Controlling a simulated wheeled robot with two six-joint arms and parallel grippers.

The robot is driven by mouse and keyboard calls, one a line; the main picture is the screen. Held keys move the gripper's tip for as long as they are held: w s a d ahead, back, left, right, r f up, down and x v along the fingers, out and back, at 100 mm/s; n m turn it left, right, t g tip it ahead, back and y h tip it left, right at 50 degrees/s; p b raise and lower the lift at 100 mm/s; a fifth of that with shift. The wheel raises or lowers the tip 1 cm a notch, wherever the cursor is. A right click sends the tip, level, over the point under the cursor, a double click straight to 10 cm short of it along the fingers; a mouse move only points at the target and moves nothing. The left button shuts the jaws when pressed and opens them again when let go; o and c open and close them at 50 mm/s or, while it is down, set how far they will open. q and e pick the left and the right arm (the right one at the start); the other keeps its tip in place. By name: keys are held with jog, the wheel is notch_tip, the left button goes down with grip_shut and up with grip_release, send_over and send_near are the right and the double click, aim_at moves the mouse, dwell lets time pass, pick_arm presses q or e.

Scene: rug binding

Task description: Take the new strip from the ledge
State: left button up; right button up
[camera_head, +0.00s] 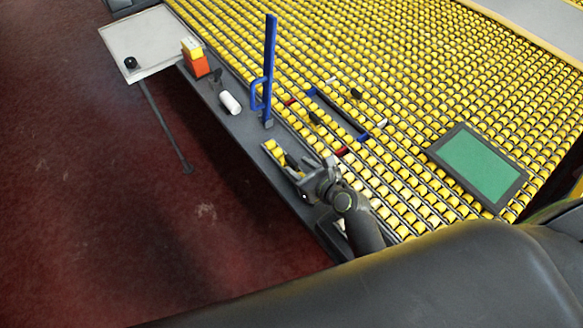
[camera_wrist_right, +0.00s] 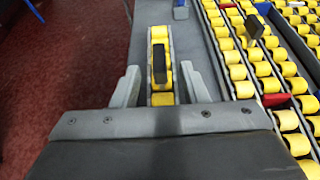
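The new strip (camera_head: 273,148), a short row of yellow rollers with a dark upright grip, lies on the grey ledge (camera_head: 243,126) beside the roller bed. In the right wrist view the strip (camera_wrist_right: 159,35) runs away from me, its dark grip (camera_wrist_right: 159,63) in the middle. My right gripper (camera_head: 298,172) is over the near end of the strip. In the wrist view its two grey fingers (camera_wrist_right: 160,84) are apart, one on each side of the strip, with visible gaps. Its near end is hidden by my gripper body. My left gripper is not in view.
A blue post (camera_head: 269,65) stands on the ledge beyond the strip, with a white roll (camera_head: 230,102) and an orange-yellow box (camera_head: 194,58) farther along. A green panel (camera_head: 477,165) is at right.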

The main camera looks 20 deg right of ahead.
aim_at(283, 160)
jog(key=shift+x, duration=1.35)
jog(key=shift+s, duration=0.1)
grip_shut()
jog(key=shift+r, duration=0.1)
